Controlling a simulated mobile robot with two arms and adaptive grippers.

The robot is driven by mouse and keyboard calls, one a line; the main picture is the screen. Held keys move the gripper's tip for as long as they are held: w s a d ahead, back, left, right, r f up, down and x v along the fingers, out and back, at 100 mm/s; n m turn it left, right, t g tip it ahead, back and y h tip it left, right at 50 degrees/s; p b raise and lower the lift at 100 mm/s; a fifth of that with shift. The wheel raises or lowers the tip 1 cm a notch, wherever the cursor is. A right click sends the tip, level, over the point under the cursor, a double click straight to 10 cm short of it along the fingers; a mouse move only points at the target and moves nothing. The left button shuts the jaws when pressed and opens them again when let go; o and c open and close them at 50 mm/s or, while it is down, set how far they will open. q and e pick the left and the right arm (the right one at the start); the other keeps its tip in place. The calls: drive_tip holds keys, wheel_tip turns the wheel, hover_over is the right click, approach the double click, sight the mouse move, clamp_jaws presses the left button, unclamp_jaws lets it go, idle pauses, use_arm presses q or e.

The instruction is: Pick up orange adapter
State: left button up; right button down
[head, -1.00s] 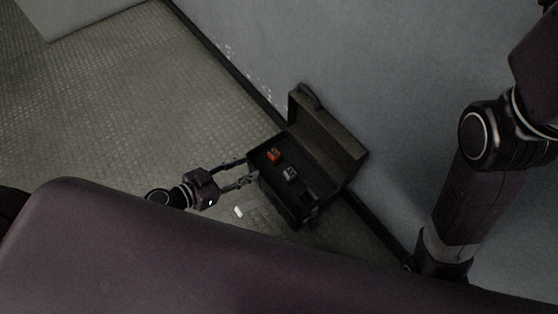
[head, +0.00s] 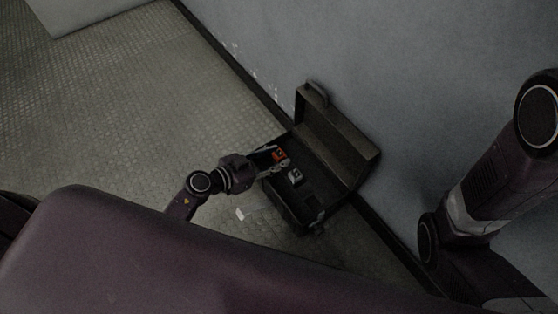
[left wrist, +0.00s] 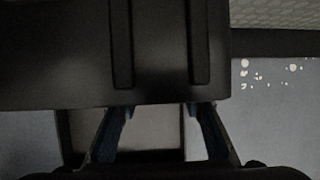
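The orange adapter (head: 279,154) sits inside the open dark case, in its upper left part in the head view. My left gripper (head: 279,159) reaches over the left edge of the case. Its two fingers are spread, one on each side of the adapter in the picture; I cannot tell whether they touch it. In the left wrist view the fingers (left wrist: 161,115) stand apart, and I cannot make out the adapter there. My right gripper is out of view.
The dark case (head: 312,216) stands on the floor by the wall, its lid (head: 340,146) open against it. A grey adapter (head: 295,176) lies inside, close to the orange one. A small white item (head: 240,214) lies on the floor left of the case.

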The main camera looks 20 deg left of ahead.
use_arm(q)
drive_tip(key=shift+c, duration=0.7)
clamp_jaws()
drive_tip(key=shift+r, duration=0.1)
